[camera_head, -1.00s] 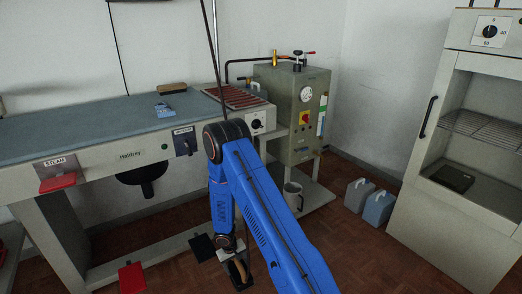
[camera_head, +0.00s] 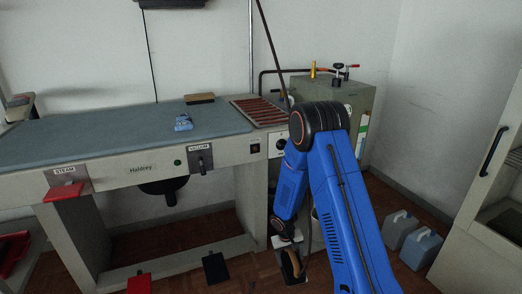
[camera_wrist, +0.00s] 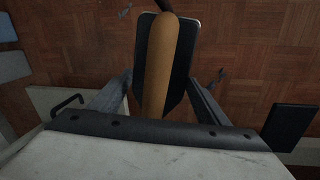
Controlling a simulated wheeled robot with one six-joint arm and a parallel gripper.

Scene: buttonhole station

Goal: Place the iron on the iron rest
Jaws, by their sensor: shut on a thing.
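The iron (camera_wrist: 162,68) has a wooden handle and a dark soleplate. It is between the two fingers of my gripper (camera_wrist: 158,88), which is shut on it. In the head view the iron (camera_head: 291,265) hangs low above the floor under my gripper (camera_head: 287,246), in front of the table's right end and well below the tabletop. The iron rest (camera_head: 260,110) is the red-slatted panel at the right end of the tabletop. It looks empty. The rest is not in the wrist view.
The blue-topped table (camera_head: 100,137) carries a small blue object (camera_head: 183,122) and a brown brush-like block (camera_head: 200,98). A boiler cabinet (camera_head: 358,95) stands right of it. Pedals (camera_head: 215,267) lie below the table. Two jugs (camera_head: 399,229) and a tall cabinet (camera_head: 480,235) are at right.

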